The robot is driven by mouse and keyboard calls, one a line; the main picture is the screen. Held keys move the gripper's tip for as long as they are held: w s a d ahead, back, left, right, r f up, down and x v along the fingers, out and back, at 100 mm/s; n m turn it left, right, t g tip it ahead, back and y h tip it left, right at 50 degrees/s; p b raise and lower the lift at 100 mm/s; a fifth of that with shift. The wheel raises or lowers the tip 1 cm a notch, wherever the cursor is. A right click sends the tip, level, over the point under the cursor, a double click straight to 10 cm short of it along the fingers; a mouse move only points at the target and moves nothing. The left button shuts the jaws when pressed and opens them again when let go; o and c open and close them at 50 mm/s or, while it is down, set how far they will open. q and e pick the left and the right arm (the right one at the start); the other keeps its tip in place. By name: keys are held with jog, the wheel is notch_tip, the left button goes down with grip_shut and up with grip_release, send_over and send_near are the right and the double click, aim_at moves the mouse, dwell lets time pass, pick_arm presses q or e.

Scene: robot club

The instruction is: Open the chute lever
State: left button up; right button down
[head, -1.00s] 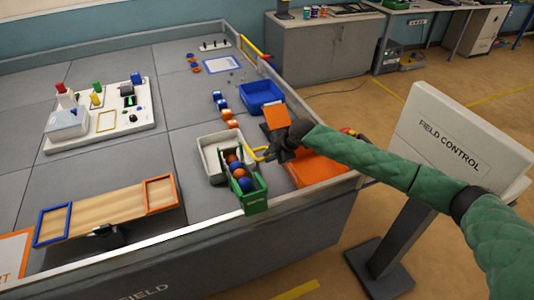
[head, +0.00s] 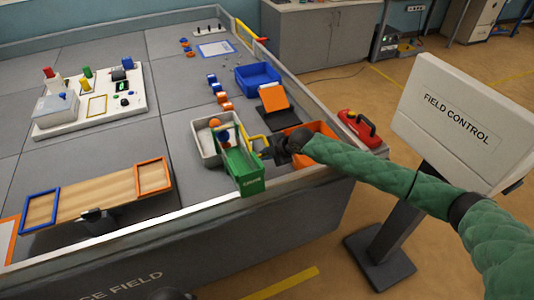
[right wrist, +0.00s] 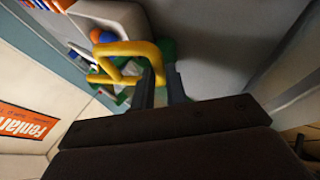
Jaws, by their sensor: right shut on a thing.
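The green chute (head: 240,172) stands at the near edge of the field, its floor now bare where I see it. Its yellow lever (head: 254,141) is at its right side and also shows as a bent yellow handle in the right wrist view (right wrist: 122,49). My right gripper (head: 267,150) is shut on the lever; its fingers close around the handle in the right wrist view (right wrist: 160,88). A white bin (head: 199,143) lies behind the chute, with an orange ball (head: 214,122) and a blue ball (head: 223,136) at its chute side.
An orange bin (head: 322,129) is right of my gripper, partly hidden. An orange ramp (head: 273,98) and a blue bin (head: 258,73) stand behind. A red case (head: 358,127) sits at the field's right edge.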

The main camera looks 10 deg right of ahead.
pick_arm(q)
jog(key=shift+d+f+b, duration=0.35)
jog(key=shift+d+f, duration=0.15)
pick_arm(e)
jog(key=f, duration=0.1)
jog(key=s+f, duration=0.1)
jog(key=f, duration=0.1)
jog(key=shift+d, duration=0.1)
jog(key=c, duration=1.4)
grip_release()
jog(key=shift+w+f, duration=0.1)
jog(key=shift+f, duration=0.05)
pick_arm(q)
jog(key=shift+w, duration=0.1)
pick_arm(e)
jog(key=shift+w, duration=0.1)
pick_arm(q)
jog(key=shift+f, duration=0.1)
pick_arm(e)
jog(key=shift+r, duration=0.2)
